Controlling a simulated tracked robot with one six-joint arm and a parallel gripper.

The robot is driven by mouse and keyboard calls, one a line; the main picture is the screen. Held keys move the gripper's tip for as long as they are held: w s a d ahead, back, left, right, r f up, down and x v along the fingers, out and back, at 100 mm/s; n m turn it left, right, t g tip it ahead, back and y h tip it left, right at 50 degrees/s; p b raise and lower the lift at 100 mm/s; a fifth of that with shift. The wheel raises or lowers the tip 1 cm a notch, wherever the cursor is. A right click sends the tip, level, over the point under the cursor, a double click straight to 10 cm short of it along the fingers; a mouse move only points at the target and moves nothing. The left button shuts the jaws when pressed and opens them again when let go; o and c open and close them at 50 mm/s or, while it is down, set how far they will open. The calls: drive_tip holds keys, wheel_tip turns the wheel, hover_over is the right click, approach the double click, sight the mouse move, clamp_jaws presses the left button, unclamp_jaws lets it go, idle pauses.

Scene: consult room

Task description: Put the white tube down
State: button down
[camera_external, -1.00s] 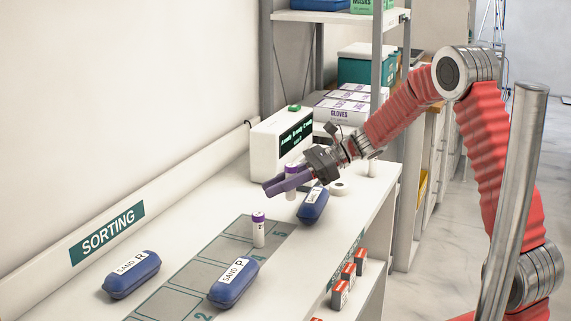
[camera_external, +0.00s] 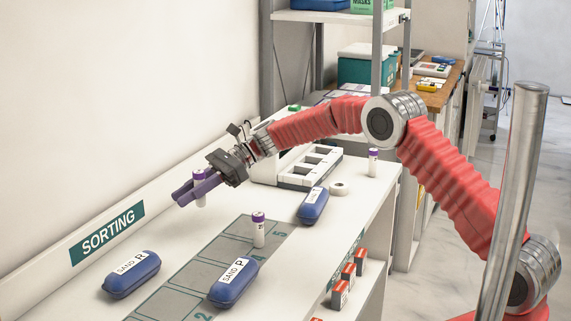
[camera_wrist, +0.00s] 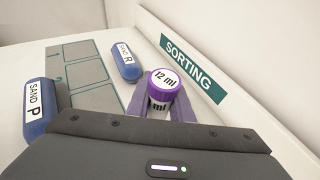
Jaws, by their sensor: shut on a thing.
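My gripper (camera_external: 193,190) is at the back left of the white counter, near the SORTING sign. It is shut on a white tube (camera_external: 200,196) with a purple cap. In the wrist view the tube (camera_wrist: 160,103) stands between the purple fingers, its cap facing the camera and marked "12 ml". Part of its body is hidden by the fingers. I cannot tell whether its base touches the counter. Another white tube with a purple cap (camera_external: 259,230) stands upright on the grey numbered mat (camera_external: 190,272). A third purple-capped tube (camera_external: 373,163) stands at the counter's far right.
Blue sand cases marked R (camera_external: 131,274), P (camera_external: 233,283) and one more (camera_external: 313,206) lie on the counter (camera_external: 165,232). A white slotted device (camera_external: 306,168) stands at the back. A white roll (camera_external: 339,189) lies near the right edge. Small red boxes (camera_external: 348,272) sit on a lower shelf.

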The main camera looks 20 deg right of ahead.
drive_tip(key=shift+a+f, duration=0.1)
drive_tip(key=shift+a, duration=0.05)
drive_tip(key=shift+f, duration=3.05)
drive_tip(key=shift+f, duration=0.1)
drive_tip(key=shift+f, duration=1.75)
drive_tip(key=c, duration=1.6)
unclamp_jaws()
drive_tip(key=shift+f, duration=0.1)
